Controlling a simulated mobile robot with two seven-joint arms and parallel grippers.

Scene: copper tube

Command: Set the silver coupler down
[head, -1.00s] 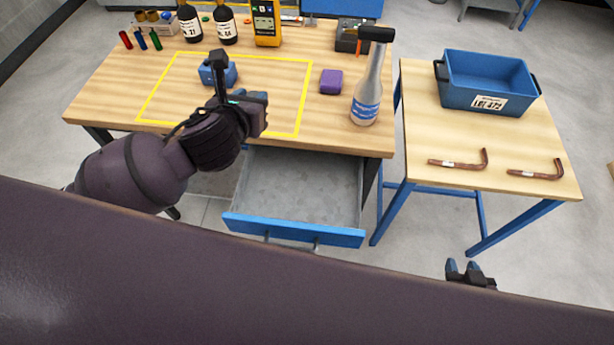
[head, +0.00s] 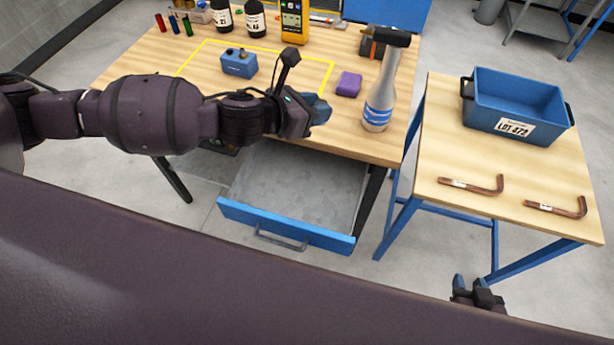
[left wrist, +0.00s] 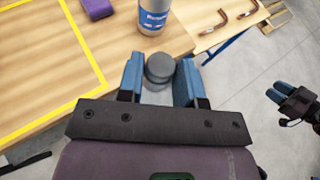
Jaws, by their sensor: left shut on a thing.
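The silver coupler (left wrist: 160,68) is a short grey cylinder between the blue fingers of my left gripper (left wrist: 160,80) in the left wrist view. My left gripper is shut on it. In the head view my left gripper (head: 319,108) is near the front right part of the workbench, and the coupler is hidden there. The open drawer (head: 300,190) is below and in front of it. My right gripper (head: 474,288) is open and empty, low in front of the side table; it also shows in the left wrist view (left wrist: 290,97).
A blue box (head: 239,63) is inside the yellow outline (head: 322,62). The side table (head: 450,130) holds a blue bin (head: 513,130) and two copper tubes (head: 472,184).

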